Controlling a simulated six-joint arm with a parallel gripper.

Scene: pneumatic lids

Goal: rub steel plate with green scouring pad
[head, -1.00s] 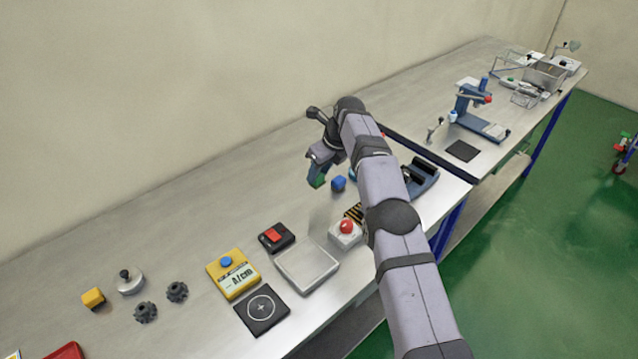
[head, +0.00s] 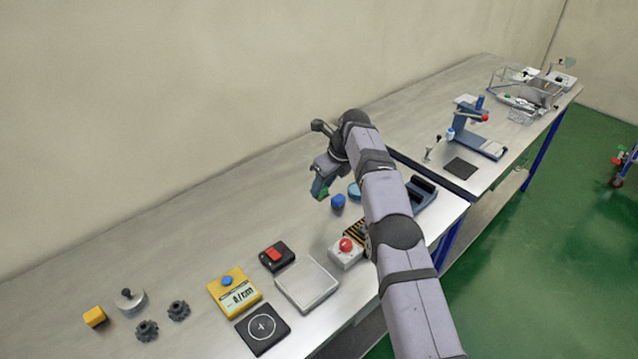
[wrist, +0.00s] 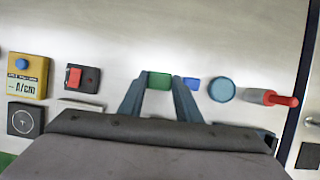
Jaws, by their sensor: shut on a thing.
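My gripper (head: 320,187) is shut on the green scouring pad (wrist: 159,81), which shows between the two fingertips (wrist: 160,82) in the wrist view. In the head view the pad (head: 323,194) is a small green patch at the fingertips, left of a blue block. It appears held above the bench. The steel plate, a flat silver square (head: 306,284), lies on the bench, nearer the camera than the gripper and apart from the pad. In the wrist view only a thin strip of the plate (wrist: 80,104) shows; my gripper body hides the rest.
Near the plate are a red-button box (head: 346,253), a black box with a red switch (head: 276,256), a yellow meter (head: 235,292) and a black target pad (head: 263,328). A blue block (head: 338,201) and a blue disc (wrist: 222,89) are close to the gripper. The back-left bench is clear.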

